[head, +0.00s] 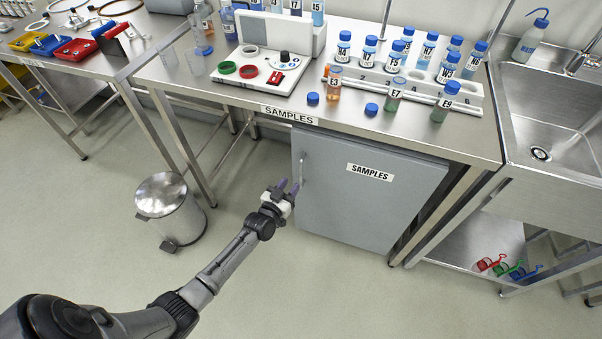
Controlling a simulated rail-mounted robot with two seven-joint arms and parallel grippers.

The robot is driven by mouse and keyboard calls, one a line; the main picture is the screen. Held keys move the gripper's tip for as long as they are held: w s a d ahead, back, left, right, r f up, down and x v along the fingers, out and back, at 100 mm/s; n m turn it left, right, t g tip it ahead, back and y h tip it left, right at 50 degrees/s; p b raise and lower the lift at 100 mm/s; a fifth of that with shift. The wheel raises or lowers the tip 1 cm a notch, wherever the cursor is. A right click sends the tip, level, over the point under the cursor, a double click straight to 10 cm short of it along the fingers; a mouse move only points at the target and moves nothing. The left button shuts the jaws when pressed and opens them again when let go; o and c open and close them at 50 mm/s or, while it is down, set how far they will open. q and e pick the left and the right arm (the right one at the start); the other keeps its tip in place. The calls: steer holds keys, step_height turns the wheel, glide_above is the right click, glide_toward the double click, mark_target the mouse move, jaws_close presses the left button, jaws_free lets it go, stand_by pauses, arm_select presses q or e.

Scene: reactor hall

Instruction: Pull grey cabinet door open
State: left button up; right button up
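The grey cabinet door (350,205) bears a white SAMPLES label and sits under the steel bench. It looks shut. Its upright bar handle (302,167) is near the door's left edge. My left gripper (290,185) is at the lower part of the handle, just left of it. I cannot tell whether a finger touches the handle. My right gripper is not in view.
A steel pedal bin (168,205) stands on the floor left of my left arm. The bench (230,105) above holds bottles and a rack (400,85). A sink (550,120) is at the right. The floor before the door is clear.

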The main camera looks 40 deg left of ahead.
arm_select(q)
steer(key=w+b, duration=0.1)
steer(key=w, duration=0.4)
steer(key=w+a+b, duration=0.1)
steer(key=w, duration=0.1)
steer(key=shift+w+b, duration=0.25)
steer(key=shift+b, duration=0.1)
steer(key=shift+c, duration=0.4)
jaws_close()
